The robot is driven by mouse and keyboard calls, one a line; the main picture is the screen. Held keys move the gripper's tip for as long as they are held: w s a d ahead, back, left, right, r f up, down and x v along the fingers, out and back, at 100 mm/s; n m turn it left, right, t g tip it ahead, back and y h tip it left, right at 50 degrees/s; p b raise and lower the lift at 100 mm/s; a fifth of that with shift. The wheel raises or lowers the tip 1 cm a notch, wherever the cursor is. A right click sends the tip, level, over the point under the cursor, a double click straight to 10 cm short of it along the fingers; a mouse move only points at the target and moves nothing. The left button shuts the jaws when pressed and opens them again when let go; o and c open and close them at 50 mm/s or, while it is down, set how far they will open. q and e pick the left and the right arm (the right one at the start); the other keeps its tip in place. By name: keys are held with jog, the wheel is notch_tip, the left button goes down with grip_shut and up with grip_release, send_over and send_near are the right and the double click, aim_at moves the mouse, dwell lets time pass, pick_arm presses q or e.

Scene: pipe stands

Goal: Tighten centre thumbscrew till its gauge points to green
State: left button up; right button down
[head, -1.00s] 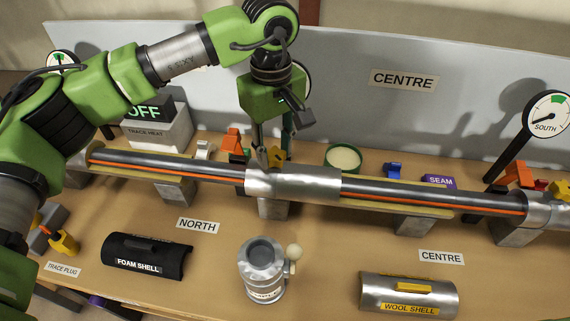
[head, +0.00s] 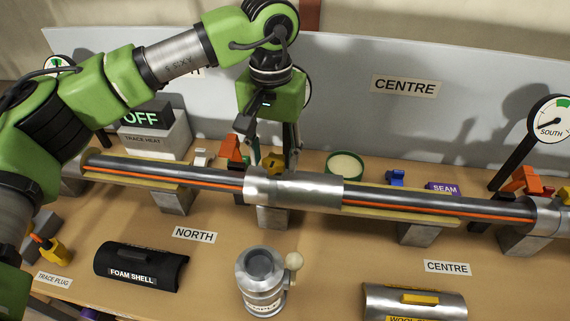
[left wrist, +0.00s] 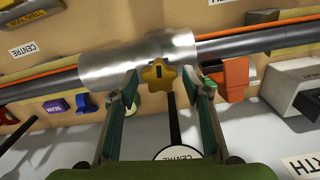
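The centre thumbscrew is a yellow star-shaped knob (head: 273,162) behind the silver sleeve (head: 295,187) on the pipe. It shows whole in the left wrist view (left wrist: 158,75). My left gripper (head: 272,165) points down over it, with one finger on each side. In the left wrist view the fingers (left wrist: 162,78) stand apart with small gaps beside the knob, so the gripper is open. The centre gauge (left wrist: 180,153) shows only its labelled edge there; its needle is hidden. In the head view my gripper covers nearly all of it. My right gripper is not in view.
An orange clamp (head: 232,148) stands close left of the gripper; a green-rimmed tin (head: 345,165) is to the right. The grey panel (head: 440,120) rises behind.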

aim_at(274, 159)
pick_arm(q)
jog(key=shift+r, duration=0.15)
notch_tip(274, 159, up, 6)
jog(key=p, duration=0.3)
jog(key=shift+p, duration=0.35)
